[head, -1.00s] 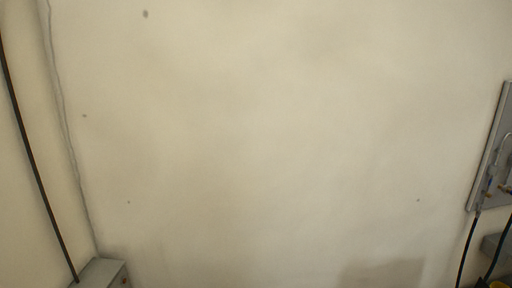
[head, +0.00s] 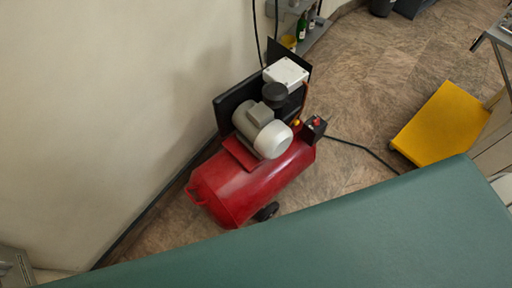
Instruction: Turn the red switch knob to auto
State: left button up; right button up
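The red switch knob (head: 316,120) is a small red spot on top of a black switch box (head: 313,130). The box is at the right end of a red air compressor (head: 262,185) standing on the floor by the wall. The knob is too small to tell which setting it points to. Neither of my grippers is in the head view.
A green padded surface (head: 330,245) fills the foreground between me and the compressor. A yellow platform (head: 442,125) stands to the right. A black cable (head: 362,146) crosses the floor from the switch box. Bottles (head: 302,28) stand on a shelf by the wall.

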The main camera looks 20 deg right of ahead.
aim_at(316, 123)
jog(key=z, duration=1.2)
